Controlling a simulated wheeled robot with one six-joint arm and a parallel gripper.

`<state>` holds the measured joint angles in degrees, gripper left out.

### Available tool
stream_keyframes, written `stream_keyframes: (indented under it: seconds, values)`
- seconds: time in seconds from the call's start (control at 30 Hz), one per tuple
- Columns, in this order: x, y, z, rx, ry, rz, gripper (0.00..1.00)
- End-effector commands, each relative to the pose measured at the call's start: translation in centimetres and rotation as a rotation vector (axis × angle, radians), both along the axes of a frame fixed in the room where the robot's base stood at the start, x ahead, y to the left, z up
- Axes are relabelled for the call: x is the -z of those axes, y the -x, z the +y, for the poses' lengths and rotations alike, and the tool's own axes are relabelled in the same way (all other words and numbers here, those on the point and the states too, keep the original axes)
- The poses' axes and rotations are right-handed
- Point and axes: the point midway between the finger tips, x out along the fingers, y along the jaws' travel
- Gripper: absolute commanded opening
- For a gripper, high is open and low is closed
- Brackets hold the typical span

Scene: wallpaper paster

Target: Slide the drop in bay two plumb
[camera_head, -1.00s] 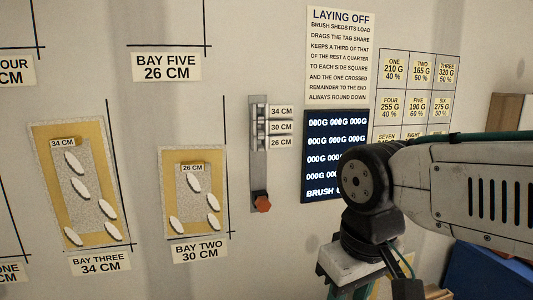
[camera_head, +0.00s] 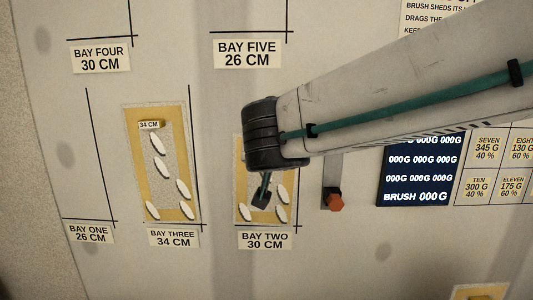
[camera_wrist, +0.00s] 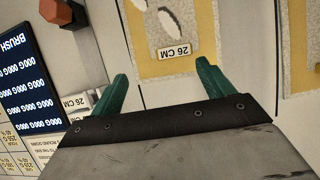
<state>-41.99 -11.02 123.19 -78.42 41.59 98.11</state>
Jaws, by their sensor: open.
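The drop in bay two (camera_head: 244,211) is a yellow-edged sheet with a speckled middle and white leaf shapes. My arm covers its upper part in the head view. Its lower right edge lies close to a black upright line (camera_head: 298,190), with the bay two label (camera_head: 265,241) below. The fingers appear near the tagged end of the drop; the gap to the wall cannot be told.
The bay three drop (camera_head: 187,150) hangs to the left. A rail with an orange-red knob (camera_head: 334,200) is right of bay two, and the knob also shows in the wrist view (camera_wrist: 57,12). A dark display (camera_head: 418,170) is further right.

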Motion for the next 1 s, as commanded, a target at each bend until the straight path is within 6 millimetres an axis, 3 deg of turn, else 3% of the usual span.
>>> stream_keyframes:
  seconds: [0.03,0.13,0.6,1.0]
  values:
    - [-0.1,-0.1,1.1,-0.02,-0.011,-0.012,0.8]
    - [-0.2,-0.5,1.9,-0.033,-0.025,-0.026,0.8]
    - [2.2,-6.4,1.8,-0.03,-0.027,-0.026,0.8]
    - [2.6,-7.4,1.8,-0.032,-0.028,-0.026,0.8]
